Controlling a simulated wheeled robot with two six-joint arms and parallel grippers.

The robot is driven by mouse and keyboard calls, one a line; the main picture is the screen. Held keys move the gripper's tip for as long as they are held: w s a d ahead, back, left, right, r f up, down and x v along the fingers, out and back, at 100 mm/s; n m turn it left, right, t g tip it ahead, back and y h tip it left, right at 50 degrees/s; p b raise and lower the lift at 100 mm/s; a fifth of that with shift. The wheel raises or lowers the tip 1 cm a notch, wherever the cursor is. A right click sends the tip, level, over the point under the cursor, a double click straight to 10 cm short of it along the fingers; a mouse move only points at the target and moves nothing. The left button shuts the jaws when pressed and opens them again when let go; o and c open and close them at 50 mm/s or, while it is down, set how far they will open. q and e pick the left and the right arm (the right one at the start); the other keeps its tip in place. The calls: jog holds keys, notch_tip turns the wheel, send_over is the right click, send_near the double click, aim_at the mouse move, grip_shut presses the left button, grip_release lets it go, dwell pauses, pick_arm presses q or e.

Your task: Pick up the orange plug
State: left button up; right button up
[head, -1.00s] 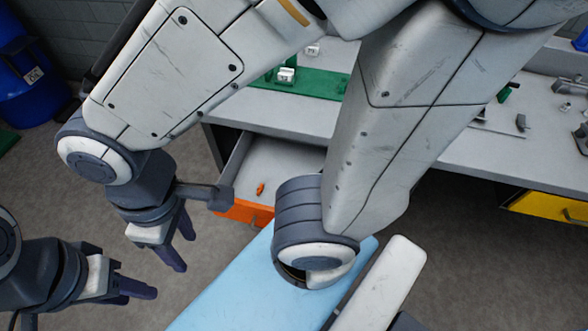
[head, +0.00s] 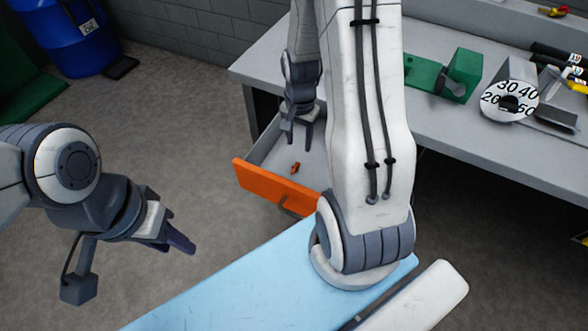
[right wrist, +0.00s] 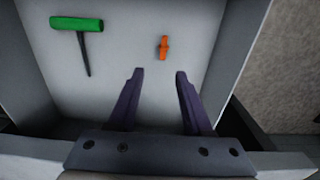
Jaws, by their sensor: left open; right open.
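The small orange plug (head: 295,167) lies on the floor of an open drawer with an orange front (head: 262,187). In the right wrist view the plug (right wrist: 164,48) lies beyond the fingertips, roughly in line with the gap between them. My right gripper (head: 300,138) is open and empty, over the drawer at its back part. Its two fingers (right wrist: 160,72) are apart, with nothing between them. My left gripper (head: 180,243) is open and empty, away from the drawer above the floor at the left.
A green-handled tool (right wrist: 77,24) lies in the drawer to the left of the plug. Drawer walls surround the right gripper. The grey workbench (head: 455,125) carries a green fixture (head: 462,75) and a numbered dial (head: 508,100). A blue barrel (head: 65,35) stands at the back left.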

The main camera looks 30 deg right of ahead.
send_over(297, 164)
jog(key=f, duration=0.5)
jog(key=shift+s+d+b, duration=0.1)
jog(key=shift+s+b, duration=0.2)
jog(key=shift+b, duration=0.05)
jog(key=shift+w+f+b, duration=0.15)
jog(key=shift+f+b, duration=0.05)
jog(key=shift+f, duration=1.15)
jog(key=shift+w+f+b, duration=0.15)
jog(key=shift+f+b, duration=0.05)
jog(key=shift+f, duration=1.1)
grip_shut()
